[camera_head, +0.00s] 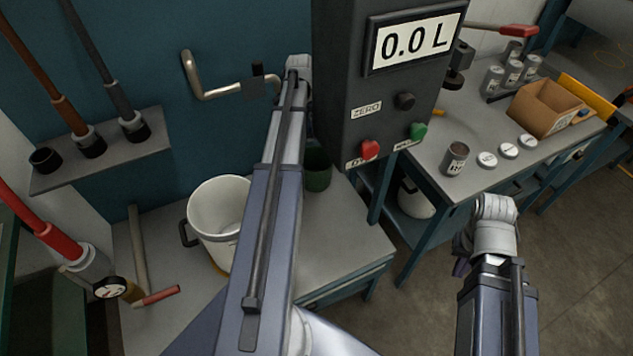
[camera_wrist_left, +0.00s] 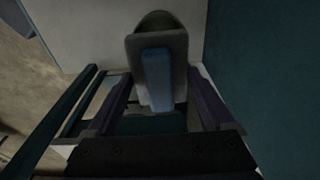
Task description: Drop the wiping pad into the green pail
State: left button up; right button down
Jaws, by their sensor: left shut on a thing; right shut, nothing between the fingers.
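The wiping pad, a grey block with a blue strip (camera_wrist_left: 157,78), is held between the fingers of my left gripper (camera_wrist_left: 158,98) in the left wrist view. The green pail (camera_head: 317,172) stands on the grey bench in the head view, partly hidden by my left arm and the control box. A dark rounded rim (camera_wrist_left: 157,18) shows just beyond the pad in the wrist view; it looks like the pail. I cannot tell whether the pad is over its mouth. My left fingers are hidden in the head view. My right gripper (camera_head: 461,266) is shut and empty, mostly hidden behind its arm.
A white bucket (camera_head: 217,207) stands left of my left arm. The control box (camera_head: 378,100) with a 0.0 L display hangs close to its right. A pipe handle (camera_head: 215,92) juts from the blue wall. A side table (camera_head: 475,185) holds cans and a cardboard box (camera_head: 545,107).

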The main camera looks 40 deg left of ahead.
pick_arm(q)
jog(key=shift+f+b, duration=0.75)
jog(key=shift+f, duration=0.65)
pick_arm(e)
jog(key=shift+f, duration=1.4)
pick_arm(q)
notch_tip(320, 180, down, 6)
jog(key=b, duration=0.6)
pick_arm(e)
notch_tip(320, 180, down, 6)
pick_arm(q)
jog(key=o, duration=0.9)
jog(key=r+p, duration=0.7)
jog(key=shift+s+a+r+p, duration=0.25)
jog(key=shift+s+r+p, duration=0.1)
jog(key=shift+s+r, duration=0.05)
pick_arm(e)
notch_tip(320, 180, up, 8)
jog(key=shift+f, duration=0.1)
